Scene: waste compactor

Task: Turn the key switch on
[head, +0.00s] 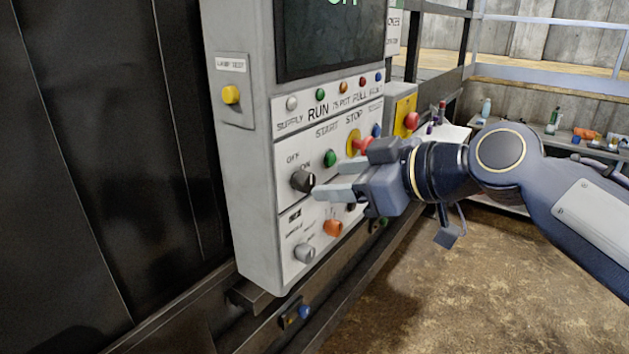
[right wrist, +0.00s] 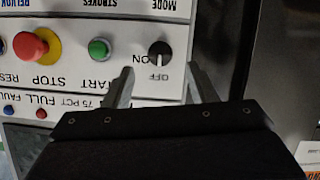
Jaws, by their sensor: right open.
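The key switch (head: 303,181) is a round black knob on the control panel, with OFF and ON lettering above it. It also shows in the right wrist view (right wrist: 159,50), upside down, where its pale mark points toward the OFF lettering. My right gripper (head: 322,190) is open just in front of the panel, with its fingertips close to the knob in the head view. In the right wrist view its two fingers (right wrist: 160,74) stand apart on either side of the OFF lettering, and nothing is between them. I cannot tell whether a fingertip touches the knob. My left gripper is not in view.
A green START button (head: 330,158) and a red STOP button (head: 364,144) sit right of the knob. An orange knob (head: 332,228) and a grey knob (head: 304,253) are below. A yellow lamp test button (head: 230,95) is on the cabinet's side. A cluttered bench (head: 540,140) stands behind.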

